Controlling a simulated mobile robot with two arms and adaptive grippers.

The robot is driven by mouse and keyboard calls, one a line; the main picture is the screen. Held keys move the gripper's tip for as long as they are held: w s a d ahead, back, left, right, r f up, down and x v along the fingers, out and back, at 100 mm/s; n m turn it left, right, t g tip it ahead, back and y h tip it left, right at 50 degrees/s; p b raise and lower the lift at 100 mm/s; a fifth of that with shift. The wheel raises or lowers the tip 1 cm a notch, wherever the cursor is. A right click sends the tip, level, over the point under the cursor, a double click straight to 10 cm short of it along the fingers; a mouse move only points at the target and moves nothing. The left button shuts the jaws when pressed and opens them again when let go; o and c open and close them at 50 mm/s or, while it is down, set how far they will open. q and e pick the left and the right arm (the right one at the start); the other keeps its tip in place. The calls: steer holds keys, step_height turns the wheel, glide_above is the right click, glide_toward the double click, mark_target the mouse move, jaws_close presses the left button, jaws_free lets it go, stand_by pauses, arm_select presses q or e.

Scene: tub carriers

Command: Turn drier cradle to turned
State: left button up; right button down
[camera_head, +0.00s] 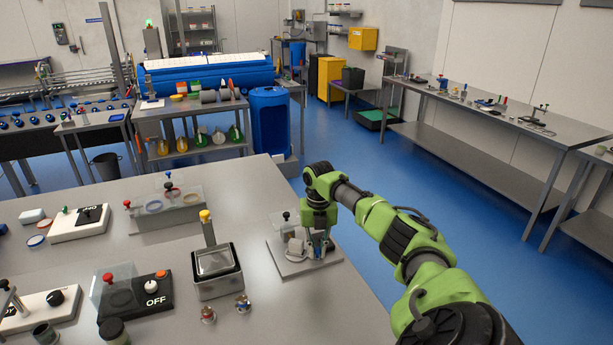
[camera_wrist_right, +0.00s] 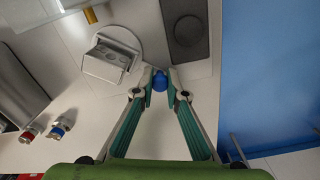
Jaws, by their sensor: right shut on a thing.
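The drier cradle (camera_head: 296,246) looks like a small grey metal block on a light base plate (camera_head: 291,269), near the right edge of the front table. In the right wrist view the cradle (camera_wrist_right: 110,58) is a slotted metal block on a round disc, left of the fingertips. My right gripper (camera_head: 319,238) reaches down over the plate's right side. Its fingertips are shut on a blue knob (camera_wrist_right: 160,80) beside the cradle. How the knob joins the cradle is hidden by the fingers. My left gripper is not in view.
A dark pad (camera_wrist_right: 187,30) lies on the plate beside the cradle. Two small fittings (camera_head: 208,314) (camera_head: 243,303) stand in front. The table's right edge is close, with blue floor beyond.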

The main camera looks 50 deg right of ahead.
steer(key=shift+w+d+r, duration=0.1)
stand_by(0.3)
steer(key=c, duration=2.3)
jaws_free()
step_height(320, 180, up, 12)
